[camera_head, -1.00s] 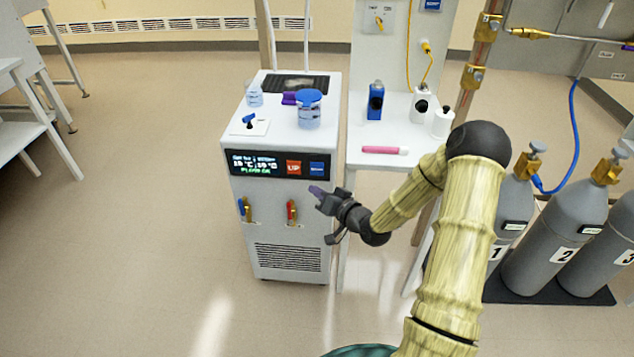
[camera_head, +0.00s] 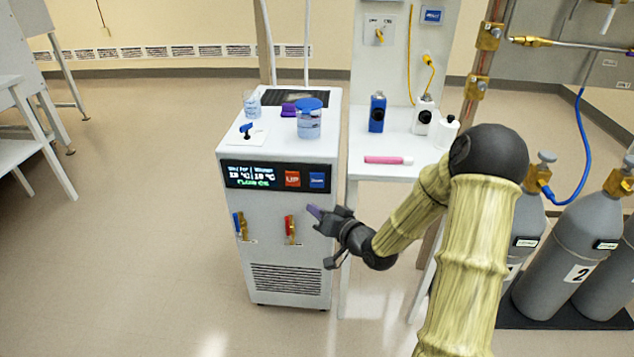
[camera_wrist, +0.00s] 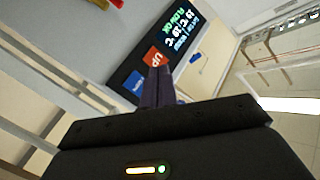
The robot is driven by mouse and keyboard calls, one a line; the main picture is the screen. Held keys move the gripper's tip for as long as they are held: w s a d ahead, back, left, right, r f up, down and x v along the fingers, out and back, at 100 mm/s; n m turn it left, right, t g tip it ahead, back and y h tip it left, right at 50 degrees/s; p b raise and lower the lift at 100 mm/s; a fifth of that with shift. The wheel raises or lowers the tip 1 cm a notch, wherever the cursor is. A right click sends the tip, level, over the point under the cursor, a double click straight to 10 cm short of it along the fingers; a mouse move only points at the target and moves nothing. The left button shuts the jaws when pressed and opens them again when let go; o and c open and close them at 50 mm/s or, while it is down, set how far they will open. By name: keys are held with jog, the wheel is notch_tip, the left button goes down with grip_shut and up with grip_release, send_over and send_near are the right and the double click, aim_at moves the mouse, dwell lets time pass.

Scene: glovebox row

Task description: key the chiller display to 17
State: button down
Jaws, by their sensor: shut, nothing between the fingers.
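The white chiller (camera_head: 278,230) stands left of my arm. Its black front panel holds a lit display (camera_head: 249,176), a red UP button (camera_head: 292,179) and a blue button (camera_head: 317,180) to its right. The display's small digits look like the high teens in both fields, but are too blurred to read surely; green text is below them. My gripper (camera_head: 314,211) is shut and empty, in front of the chiller and just below the buttons. In the wrist view its fingers (camera_wrist: 157,78) overlap the edge of the UP button (camera_wrist: 152,57); contact cannot be told. The blue button (camera_wrist: 134,84) is clear.
Red-handled (camera_head: 290,228) and blue-handled (camera_head: 240,224) valves stick out below the panel. A blue-lidded beaker (camera_head: 309,120) stands on the chiller. A side table (camera_head: 372,145) with bottles is right of it; grey gas cylinders (camera_head: 565,240) stand further right.

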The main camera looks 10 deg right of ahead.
jog(key=p, duration=0.1)
send_near(311, 181)
jog(key=shift+s+a+x, duration=0.1)
jog(key=shift+a+x, duration=0.1)
jog(key=shift+x, duration=1.05)
jog(key=shift+s+a+x, duration=0.15)
jog(key=shift+a+x, duration=0.05)
jog(key=shift+x, duration=1.05)
jog(key=shift+w+d+f+p, duration=0.1)
jog(key=shift+w+p, duration=0.2)
jog(key=shift+w, duration=0.1)
jog(key=shift+w+d, duration=0.1)
jog(key=shift+w, duration=0.25)
dwell(0.6)
jog(key=shift+s, duration=0.15)
jog(key=shift+s+a, duration=0.2)
jog(key=shift+s, duration=0.45)
jog(key=shift+s+a, duration=0.25)
jog(key=shift+s, duration=0.55)
jog(key=shift+s+a, duration=0.3)
jog(key=shift+s, duration=0.45)
jog(key=shift+s+a, duration=0.25)
jog(key=shift+s, duration=0.55)
dwell(0.6)
